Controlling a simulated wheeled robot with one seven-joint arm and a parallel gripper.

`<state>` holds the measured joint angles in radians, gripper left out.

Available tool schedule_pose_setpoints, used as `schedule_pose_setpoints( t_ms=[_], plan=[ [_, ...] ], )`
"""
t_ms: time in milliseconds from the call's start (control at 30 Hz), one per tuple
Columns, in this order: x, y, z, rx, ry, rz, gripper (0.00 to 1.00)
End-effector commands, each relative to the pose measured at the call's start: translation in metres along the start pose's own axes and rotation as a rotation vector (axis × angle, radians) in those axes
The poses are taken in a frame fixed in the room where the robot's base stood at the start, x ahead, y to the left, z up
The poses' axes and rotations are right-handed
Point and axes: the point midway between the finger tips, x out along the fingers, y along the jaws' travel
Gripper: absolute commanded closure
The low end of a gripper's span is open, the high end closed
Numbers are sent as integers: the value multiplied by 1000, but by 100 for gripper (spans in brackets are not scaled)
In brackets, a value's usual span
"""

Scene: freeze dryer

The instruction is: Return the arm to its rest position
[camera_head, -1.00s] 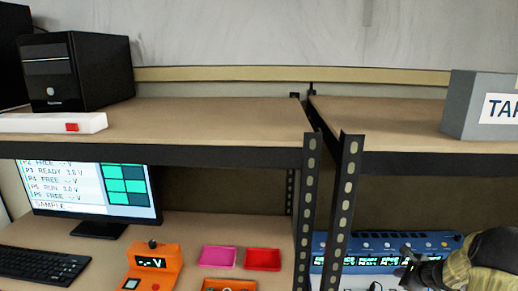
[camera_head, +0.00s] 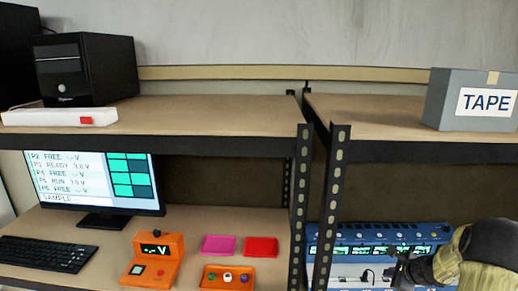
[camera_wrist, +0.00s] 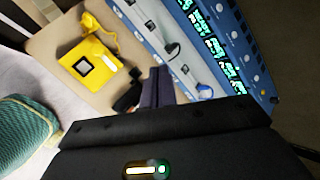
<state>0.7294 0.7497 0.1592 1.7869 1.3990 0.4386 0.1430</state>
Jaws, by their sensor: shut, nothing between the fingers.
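My gripper (camera_head: 398,268) is at the lower right in the head view, in front of the blue device, and my arm comes in from the right edge. In the wrist view my gripper (camera_wrist: 158,78) shows as dark fingers close together, shut and empty. The blue device (camera_head: 378,233) has a row of lit green displays and knobs and stands under the right shelf. In the wrist view the blue device (camera_wrist: 222,45) runs diagonally along the upper right. I cannot tell whether the fingers touch its front.
A yellow unit (camera_wrist: 98,65) sits left of my fingers in the wrist view. A black shelf post (camera_head: 331,200) stands left of my gripper. An orange meter (camera_head: 155,258), pink tray (camera_head: 219,245), red tray (camera_head: 261,247) and monitor (camera_head: 90,185) are further left. A TAPE box (camera_head: 447,98) is above.

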Motion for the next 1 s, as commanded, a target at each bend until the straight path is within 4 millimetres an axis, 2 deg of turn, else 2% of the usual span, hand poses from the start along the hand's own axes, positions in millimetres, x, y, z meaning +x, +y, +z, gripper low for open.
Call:
schedule_pose_setpoints(
  t_ms=[267,467,600,700,833,1000],
  plan=[
    [-12,35,54,-253,-10,115,100],
    [-34,78,101,-545,-22,232,100],
    [-64,121,133,-841,-33,338,100],
    [-86,150,150,-1047,-47,403,100],
    [-115,188,167,-1316,-72,477,100],
    [-155,234,179,-1688,-112,556,100]
  ],
)
